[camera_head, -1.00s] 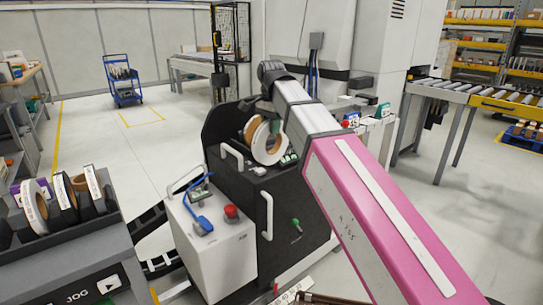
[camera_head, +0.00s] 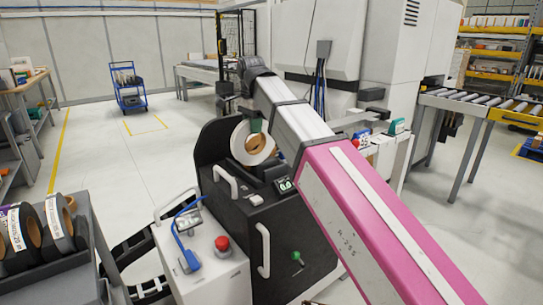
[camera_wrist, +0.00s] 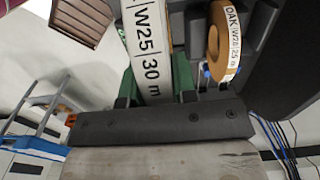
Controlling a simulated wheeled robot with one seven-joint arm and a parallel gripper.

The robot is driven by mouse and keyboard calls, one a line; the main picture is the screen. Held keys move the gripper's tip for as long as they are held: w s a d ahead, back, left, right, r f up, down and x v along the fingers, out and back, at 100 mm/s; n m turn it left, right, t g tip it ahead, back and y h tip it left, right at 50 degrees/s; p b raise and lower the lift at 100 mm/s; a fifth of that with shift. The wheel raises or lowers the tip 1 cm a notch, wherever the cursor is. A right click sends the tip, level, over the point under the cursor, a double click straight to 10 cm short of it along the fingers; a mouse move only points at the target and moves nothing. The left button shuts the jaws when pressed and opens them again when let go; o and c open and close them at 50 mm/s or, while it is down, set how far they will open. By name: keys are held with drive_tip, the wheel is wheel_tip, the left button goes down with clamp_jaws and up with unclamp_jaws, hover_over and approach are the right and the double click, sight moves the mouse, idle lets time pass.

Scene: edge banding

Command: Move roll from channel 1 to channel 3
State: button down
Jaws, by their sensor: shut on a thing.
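My gripper (camera_head: 256,126) is above the black edge-banding machine (camera_head: 300,232), with its green fingers shut on a white-faced roll (camera_head: 240,146). In the wrist view my gripper (camera_wrist: 156,88) pinches this roll, labelled W25 30 m (camera_wrist: 148,45), with one green finger on each side. My arm hides part of the machine's top. I cannot tell the channel numbers or whether the held roll's underside touches anything.
A grey cabinet with a red button (camera_head: 222,243) stands in front of the machine. A rack of rolls (camera_head: 72,285) is at the lower left. A roller conveyor (camera_head: 470,103) is at the right. A blue cart (camera_head: 130,100) stands on open floor behind.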

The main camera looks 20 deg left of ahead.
drive_tip(key=shift+w+d+f, duration=0.55)
drive_tip(key=shift+w+f, duration=0.85)
drive_tip(key=shift+f, duration=0.2)
drive_tip(key=shift+w+d+f, duration=0.6)
drive_tip(key=shift+w+f, duration=0.85)
drive_tip(key=shift+f, duration=0.1)
drive_tip(key=shift+w+d+f, duration=0.55)
drive_tip(key=shift+w+f, duration=0.85)
drive_tip(key=shift+f, duration=0.5)
drive_tip(key=c, duration=0.9)
unclamp_jaws()
wheel_tip(320, 180, up, 13)
hover_over(270, 146)
drive_tip(key=w+a, duration=0.1)
drive_tip(key=w, duration=0.4)
drive_tip(key=shift+s+a+f, duration=0.1)
drive_tip(key=shift+f, duration=0.1)
